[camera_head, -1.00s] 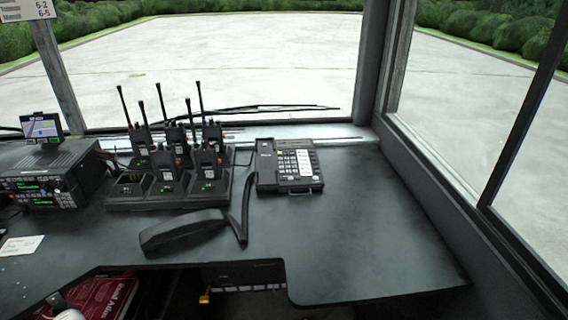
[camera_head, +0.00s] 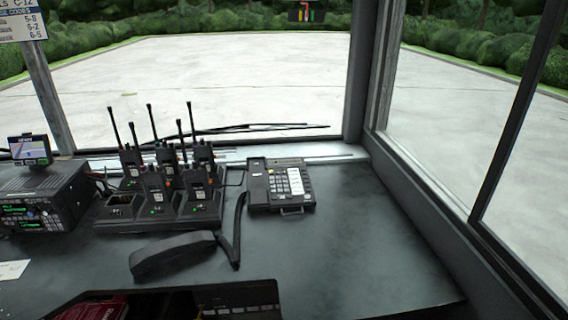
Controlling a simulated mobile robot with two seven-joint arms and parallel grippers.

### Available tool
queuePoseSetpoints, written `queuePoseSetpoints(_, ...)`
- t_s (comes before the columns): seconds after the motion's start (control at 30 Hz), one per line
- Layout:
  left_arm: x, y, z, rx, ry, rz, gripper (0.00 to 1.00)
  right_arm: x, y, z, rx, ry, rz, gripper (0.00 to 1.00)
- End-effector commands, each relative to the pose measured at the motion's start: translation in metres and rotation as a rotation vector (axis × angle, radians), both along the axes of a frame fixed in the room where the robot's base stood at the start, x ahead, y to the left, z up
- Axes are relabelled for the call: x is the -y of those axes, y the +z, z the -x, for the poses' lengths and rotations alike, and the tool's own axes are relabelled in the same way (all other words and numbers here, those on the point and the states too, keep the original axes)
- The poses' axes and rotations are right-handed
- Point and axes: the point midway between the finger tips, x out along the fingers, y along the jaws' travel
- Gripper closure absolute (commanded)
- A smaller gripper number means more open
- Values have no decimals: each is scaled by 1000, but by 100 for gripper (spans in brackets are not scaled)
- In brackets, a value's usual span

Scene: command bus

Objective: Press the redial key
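A black desk telephone (camera_head: 280,186) with light keys sits on the dark desk, right of the radio charger and close to the windscreen ledge. Its keypad (camera_head: 294,181) faces up, but the key labels are too small to read, so I cannot tell which one is redial. Its handset (camera_head: 172,252) lies off the phone on the desk, front left of it, joined by a black cord (camera_head: 237,232). Neither of my grippers is in view.
Several handheld radios with upright antennas stand in a black charger (camera_head: 165,219) left of the phone. A radio unit (camera_head: 42,205) with a small screen on top stands at the far left. The desk (camera_head: 355,245) right of the phone is clear, up to the window frame.

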Motion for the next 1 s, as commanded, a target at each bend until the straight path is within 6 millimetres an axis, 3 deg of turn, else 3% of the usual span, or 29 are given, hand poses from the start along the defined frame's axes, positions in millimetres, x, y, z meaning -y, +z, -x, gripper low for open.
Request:
queuePoseSetpoints(0.27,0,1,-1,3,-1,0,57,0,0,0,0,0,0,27)
queuePoseSetpoints(1.0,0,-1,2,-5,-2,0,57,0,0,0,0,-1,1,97)
